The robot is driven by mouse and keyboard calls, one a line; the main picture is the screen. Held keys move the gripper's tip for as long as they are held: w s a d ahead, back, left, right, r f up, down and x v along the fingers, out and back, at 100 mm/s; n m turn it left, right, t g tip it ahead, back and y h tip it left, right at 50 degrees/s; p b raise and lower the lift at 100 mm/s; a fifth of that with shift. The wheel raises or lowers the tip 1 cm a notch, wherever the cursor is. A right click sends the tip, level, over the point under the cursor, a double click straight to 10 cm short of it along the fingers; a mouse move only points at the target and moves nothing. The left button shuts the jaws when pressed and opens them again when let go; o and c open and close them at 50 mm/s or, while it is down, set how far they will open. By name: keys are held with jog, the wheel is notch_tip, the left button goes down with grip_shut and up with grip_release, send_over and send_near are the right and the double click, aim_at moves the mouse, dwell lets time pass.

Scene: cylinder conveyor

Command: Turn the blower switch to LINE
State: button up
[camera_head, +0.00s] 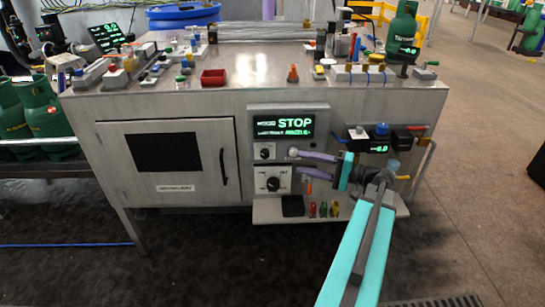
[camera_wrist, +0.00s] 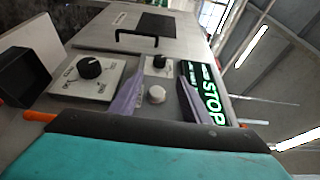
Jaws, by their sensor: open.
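A control panel on the bench front carries a large black rotary knob (camera_head: 272,184) on a white plate with small labels around it. This knob is on the left in the wrist view (camera_wrist: 90,68). A smaller black knob (camera_head: 264,152) sits above it and also shows in the wrist view (camera_wrist: 160,62). The labels are too small to read, so I cannot tell which knob is the blower switch. My gripper (camera_head: 296,162) is open and empty, right of both knobs. In the wrist view its purple fingers (camera_wrist: 160,75) are spread around a white round button (camera_wrist: 155,94).
A green display (camera_head: 284,125) reading STOP is above the knobs. A cabinet door with a black handle (camera_head: 223,167) is to the left. A low shelf (camera_head: 268,215) below holds a black box (camera_head: 293,206) and small coloured items. A smaller unit (camera_head: 381,150) stands at the right.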

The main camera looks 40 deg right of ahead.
aim_at(265, 154)
jog(key=x, duration=1.2)
jog(key=shift+b, duration=0.4)
jog(key=shift+c, duration=0.3)
jog(key=c, duration=1)
